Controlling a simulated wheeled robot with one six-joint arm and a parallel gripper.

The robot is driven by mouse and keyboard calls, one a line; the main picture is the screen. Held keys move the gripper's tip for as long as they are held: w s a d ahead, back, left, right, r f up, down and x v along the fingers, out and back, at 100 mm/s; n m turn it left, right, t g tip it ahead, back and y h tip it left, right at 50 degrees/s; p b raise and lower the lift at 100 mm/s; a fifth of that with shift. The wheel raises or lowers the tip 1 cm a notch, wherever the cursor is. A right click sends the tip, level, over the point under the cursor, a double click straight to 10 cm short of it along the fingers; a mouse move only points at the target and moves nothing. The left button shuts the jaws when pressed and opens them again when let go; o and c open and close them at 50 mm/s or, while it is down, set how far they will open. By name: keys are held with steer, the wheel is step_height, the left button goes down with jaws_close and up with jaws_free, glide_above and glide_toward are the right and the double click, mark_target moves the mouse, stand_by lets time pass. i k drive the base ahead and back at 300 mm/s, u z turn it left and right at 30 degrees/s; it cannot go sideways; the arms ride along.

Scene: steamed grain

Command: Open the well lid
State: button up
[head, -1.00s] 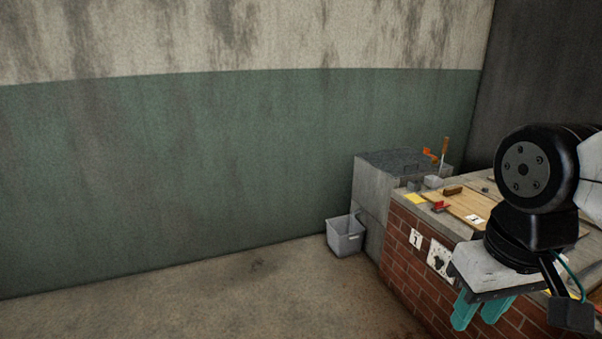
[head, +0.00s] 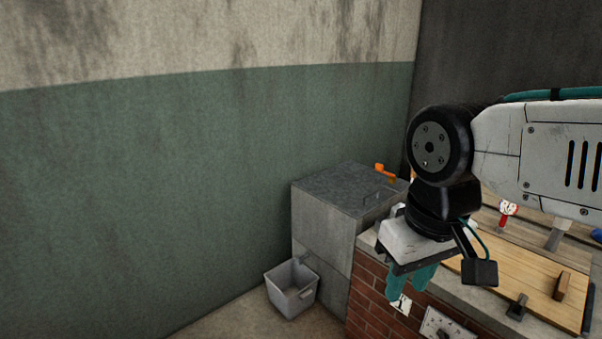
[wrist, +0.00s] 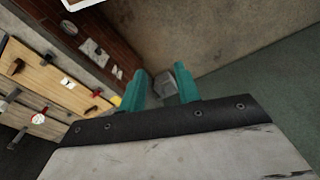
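A grey concrete box stands in the back corner, and its flat dark grey top, which looks like the well lid (head: 340,185), lies level and closed. A thin handle-like shape (head: 378,190) shows on the right part of the top. My gripper (head: 411,282) points down in front of the brick counter, right of the box and apart from it. Its two teal fingers are spread and empty, as the wrist view also shows (wrist: 160,85).
A grey bin (head: 292,290) stands on the floor against the box. The floor (head: 240,325) left of the bin is clear.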

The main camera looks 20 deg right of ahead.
mark_target(356, 196)
steer(key=z, duration=0.05)
steer(key=i, duration=1.4)
